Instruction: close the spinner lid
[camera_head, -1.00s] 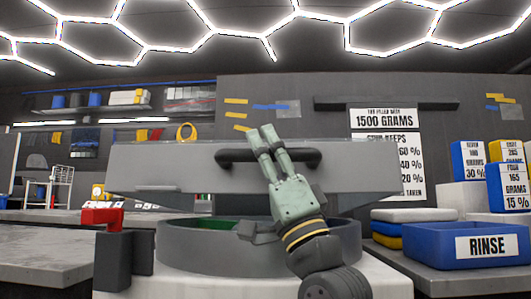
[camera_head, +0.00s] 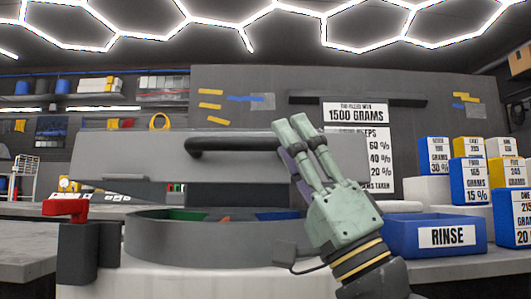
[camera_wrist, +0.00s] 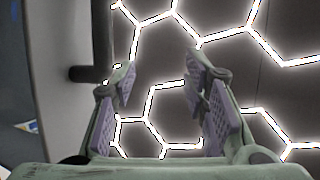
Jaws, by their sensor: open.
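The spinner lid (camera_head: 130,155) is a wide grey panel, raised open behind the round grey spinner drum (camera_head: 165,240). A dark bar handle (camera_head: 235,144) runs along the lid's upper part. My gripper (camera_head: 293,124) is open, its fingers pointing up in front of the right end of the handle, which they partly hide. In the wrist view, my open gripper (camera_wrist: 160,75) has only ceiling between its fingers. The dark handle (camera_wrist: 90,73) and pale lid (camera_wrist: 55,70) are to its left, outside the jaws. I cannot tell whether a finger touches the handle.
A red-topped latch (camera_head: 66,207) stands at the drum's left. Coloured pieces (camera_head: 180,215) show inside the drum. A blue RINSE bin (camera_head: 430,234) and several labelled boxes (camera_head: 470,180) stand on the right. A grey counter (camera_head: 25,255) is at left.

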